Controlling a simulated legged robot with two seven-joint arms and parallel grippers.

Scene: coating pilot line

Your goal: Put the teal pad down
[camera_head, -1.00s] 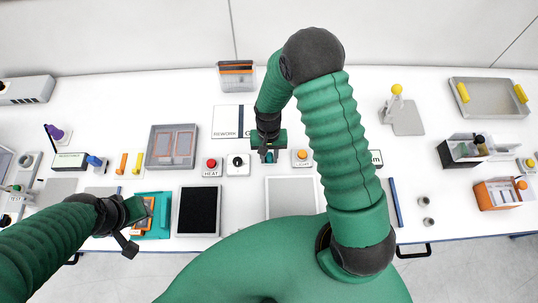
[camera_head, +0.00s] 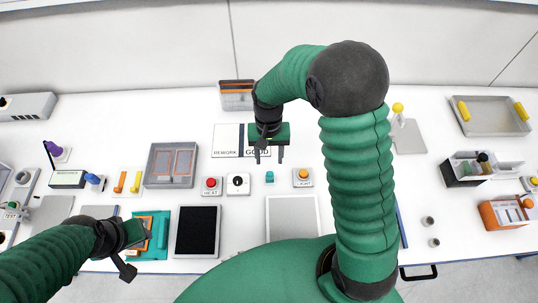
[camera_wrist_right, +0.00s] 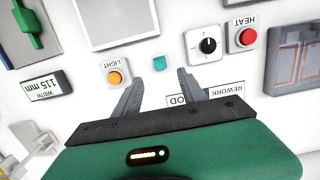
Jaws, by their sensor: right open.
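The teal pad (camera_head: 270,176) is a small block lying on the white table, between the black-knob dial and the LIGHT button. It also shows in the right wrist view (camera_wrist_right: 158,63), flat and clear of the fingers. My right gripper (camera_head: 268,158) is open and empty, behind the pad in the head view, over the front of the REWORK/GOOD card. In the right wrist view its two fingers (camera_wrist_right: 157,88) are spread apart with bare table between them. My left gripper (camera_head: 136,262) is at the teal board (camera_head: 150,250) with an orange frame; its fingertips are partly hidden.
The dial (camera_head: 238,183) and red HEAT button (camera_head: 211,185) stand left of the pad, the LIGHT button (camera_head: 303,177) right. The REWORK/GOOD card (camera_head: 227,143) lies behind. A pale plate (camera_head: 292,215) and a black plate (camera_head: 198,232) lie in front.

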